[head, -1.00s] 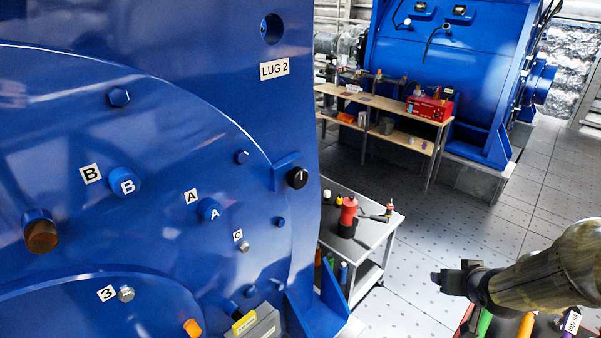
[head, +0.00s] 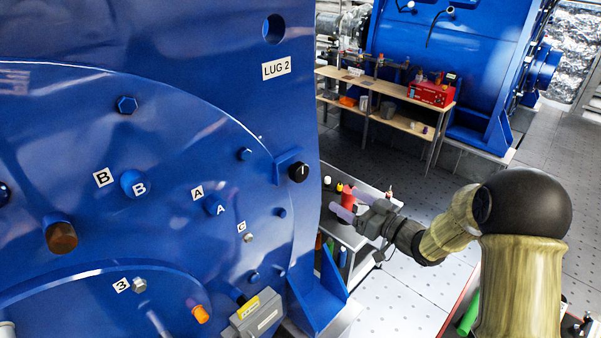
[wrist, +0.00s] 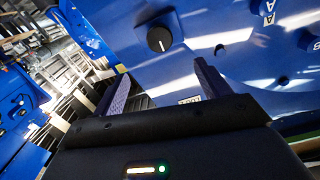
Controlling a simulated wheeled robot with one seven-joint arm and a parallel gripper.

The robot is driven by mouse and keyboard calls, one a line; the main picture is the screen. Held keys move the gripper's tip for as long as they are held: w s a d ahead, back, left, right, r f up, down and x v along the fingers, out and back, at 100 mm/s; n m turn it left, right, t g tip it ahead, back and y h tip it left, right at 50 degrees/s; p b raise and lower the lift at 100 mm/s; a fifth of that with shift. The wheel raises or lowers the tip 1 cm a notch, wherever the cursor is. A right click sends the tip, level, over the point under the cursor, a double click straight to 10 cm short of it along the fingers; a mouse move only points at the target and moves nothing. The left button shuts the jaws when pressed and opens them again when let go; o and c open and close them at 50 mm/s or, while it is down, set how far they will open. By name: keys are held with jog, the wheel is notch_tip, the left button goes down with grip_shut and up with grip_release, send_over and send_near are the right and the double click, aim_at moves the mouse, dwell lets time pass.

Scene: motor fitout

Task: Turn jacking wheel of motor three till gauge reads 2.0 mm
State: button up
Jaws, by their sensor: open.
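A large blue motor housing (head: 215,60) fills the left of the head view, with a LUG 2 label (head: 276,68). A round black knob (head: 298,172) with a white line sits on a blue bracket at its right edge. The knob also shows above the jaws in the wrist view (wrist: 159,39). My gripper (head: 348,205) is open and empty, to the right of and below the knob in the head view, apart from it. I cannot make out a gauge reading or a wheel marked as motor three's.
Labelled bolts A (head: 221,210) and B (head: 138,188) stick out of the housing. A grey box (head: 256,315) is at its foot. A small cart (head: 378,235) with a red item (head: 348,196) stands behind my gripper. A bench (head: 405,122) and second blue motor (head: 465,50) stand beyond.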

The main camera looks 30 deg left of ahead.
aim_at(303, 174)
jog(key=shift+a, duration=0.1)
jog(key=p+x, duration=0.7)
jog(key=x, duration=1)
jog(key=shift+w+a+f, duration=0.1)
jog(key=c, duration=1)
